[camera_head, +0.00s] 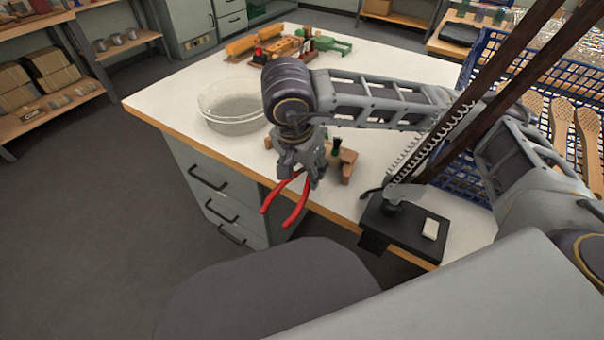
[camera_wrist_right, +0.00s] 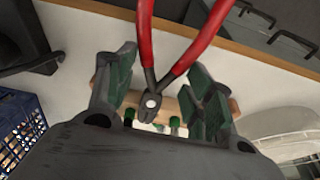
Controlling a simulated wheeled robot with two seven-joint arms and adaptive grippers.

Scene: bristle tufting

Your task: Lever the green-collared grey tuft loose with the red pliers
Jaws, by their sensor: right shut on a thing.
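The red pliers (camera_head: 297,204) hang below my right gripper (camera_head: 301,176), red handles spread toward the table's front edge. In the right wrist view the pliers (camera_wrist_right: 146,48) lie between the two fingers of the right gripper (camera_wrist_right: 160,82), which is shut on them. Their grey jaws point at the wooden brush block (camera_wrist_right: 234,106). Green-collared tufts (camera_wrist_right: 175,125) show beside and beyond the jaws, partly hidden by the gripper. I cannot tell which tuft is grey or whether the jaws touch one. In the head view, the block (camera_head: 348,164) is partly behind the gripper, with a dark tuft (camera_head: 336,146) upright.
A clear round bowl (camera_head: 228,122) stands left of the gripper. A black-based device (camera_head: 397,232) with a spring is at the front right edge. A blue crate (camera_head: 478,185) with wooden brushes is at right. Wooden pieces and a green tray (camera_head: 330,45) lie at the back.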

